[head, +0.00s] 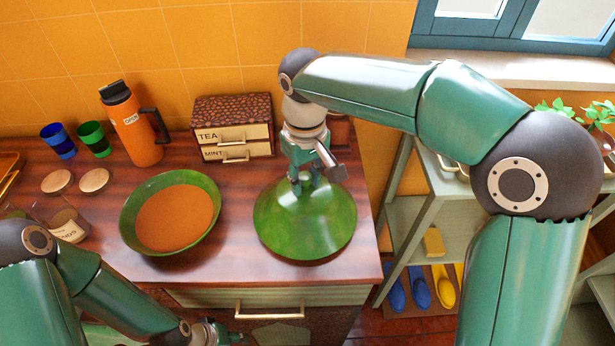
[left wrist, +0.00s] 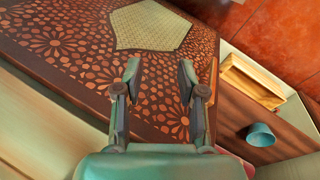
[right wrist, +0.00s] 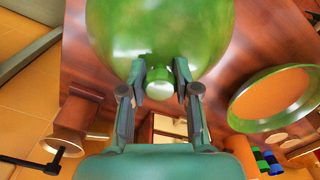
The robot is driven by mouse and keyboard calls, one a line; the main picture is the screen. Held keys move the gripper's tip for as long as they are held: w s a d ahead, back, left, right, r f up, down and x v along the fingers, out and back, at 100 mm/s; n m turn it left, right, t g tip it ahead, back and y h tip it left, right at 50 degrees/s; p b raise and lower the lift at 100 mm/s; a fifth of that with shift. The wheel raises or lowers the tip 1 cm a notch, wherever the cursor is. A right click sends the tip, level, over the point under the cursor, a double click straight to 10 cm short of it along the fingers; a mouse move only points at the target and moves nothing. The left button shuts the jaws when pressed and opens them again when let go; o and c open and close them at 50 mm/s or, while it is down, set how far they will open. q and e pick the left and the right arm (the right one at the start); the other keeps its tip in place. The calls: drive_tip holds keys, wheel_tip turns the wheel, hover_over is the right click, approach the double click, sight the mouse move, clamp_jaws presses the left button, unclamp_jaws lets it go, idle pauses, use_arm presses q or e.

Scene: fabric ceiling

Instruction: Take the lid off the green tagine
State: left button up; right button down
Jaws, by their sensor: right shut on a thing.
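The green tagine lid (head: 300,232) is at the right end of the counter, knob up, to the right of the open green base (head: 130,226). The base holds an orange-brown filling (head: 175,218) and is uncovered. My right gripper (head: 305,182) points down over the lid and is shut on its knob. The right wrist view shows the knob (right wrist: 160,82) between the two fingers. I cannot tell whether the lid's rim touches the counter. My left gripper (left wrist: 158,82) is open and empty, low in front of the patterned cabinet.
A wooden drawer box (head: 232,128), an orange flask (head: 132,125), blue and green cups (head: 95,139) and round wooden lids (head: 94,181) stand behind and left on the counter (head: 235,265). Its front edge is close to the lid. A shelf rack (head: 443,190) stands at right.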

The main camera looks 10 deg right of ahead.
drive_tip(key=shift+f+b, duration=0.35)
drive_tip(key=shift+f, duration=0.2)
drive_tip(key=c, duration=0.8)
unclamp_jaws()
drive_tip(key=shift+o, duration=0.4)
drive_tip(key=o, duration=0.5)
drive_tip(key=shift+r, duration=0.1)
drive_tip(key=shift+r+p, duration=3.35)
drive_tip(key=shift+r, duration=0.15)
drive_tip(key=shift+f, duration=0.1)
